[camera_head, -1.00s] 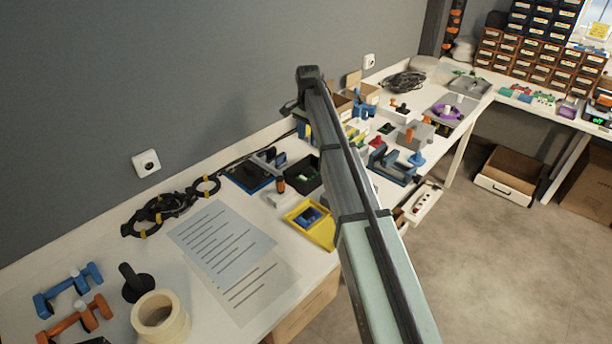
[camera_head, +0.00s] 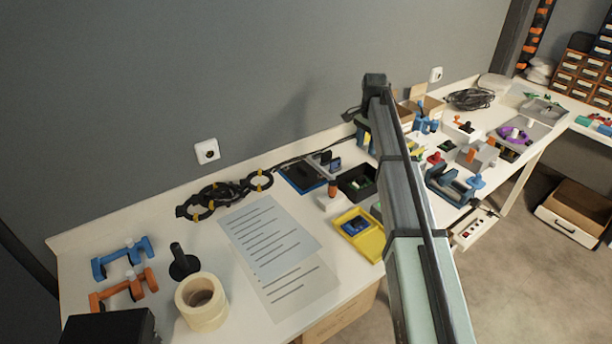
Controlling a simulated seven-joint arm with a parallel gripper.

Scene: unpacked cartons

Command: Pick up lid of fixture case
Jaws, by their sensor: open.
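A yellow open case (camera_head: 374,245) with a blue piece (camera_head: 355,226) in it sits near the table's front edge, left of my arm. A black open box (camera_head: 352,193) with something green inside stands behind it. I cannot tell which of these is the fixture case, and no part clearly reads as its lid. My arm crosses the view from the bottom right up to a dark joint above the table. My gripper does not show; it may be hidden behind the arm. The arm also covers part of the table just right of the yellow case.
Right of my arm, the table is crowded with small fixtures, including a blue one (camera_head: 449,186). The wall runs behind.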

